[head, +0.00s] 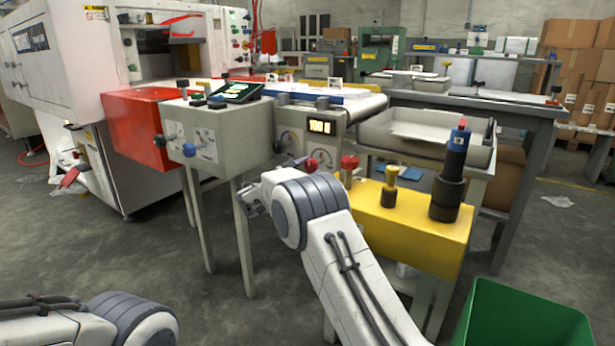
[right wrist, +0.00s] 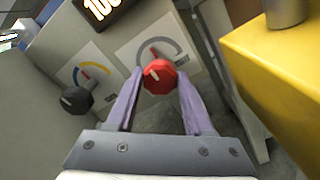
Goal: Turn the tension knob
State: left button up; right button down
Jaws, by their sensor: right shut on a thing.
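A red knob (right wrist: 160,77) with a small pointer sits on a white dial plate (right wrist: 140,45) with a grey arc, in the right wrist view. My right gripper (right wrist: 159,79) has its two pale purple fingers on either side of the red knob and is shut on it. In the head view the red knob (head: 310,164) shows just above my right arm, on the front of the conveyor unit; the fingers are mostly hidden there by the arm. My left gripper is out of view; only part of that arm shows at the bottom left.
A black knob (right wrist: 76,100) with a coloured arc is beside the red one. A lit display (head: 320,127) is above. A yellow box (head: 420,228) with a red ball-topped control (head: 349,162) stands close to the right. A green bin (head: 525,315) is at the lower right.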

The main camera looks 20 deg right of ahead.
jog(key=shift+f+m+b, duration=0.1)
jog(key=shift+m+b, duration=1.4)
jog(key=shift+m, duration=0.4)
jog(key=shift+c, duration=1.4)
grip_release()
jog(key=p+v, duration=0.4)
jog(key=v, duration=0.6)
jog(key=shift+s+a, duration=0.2)
jog(key=shift+s, duration=0.05)
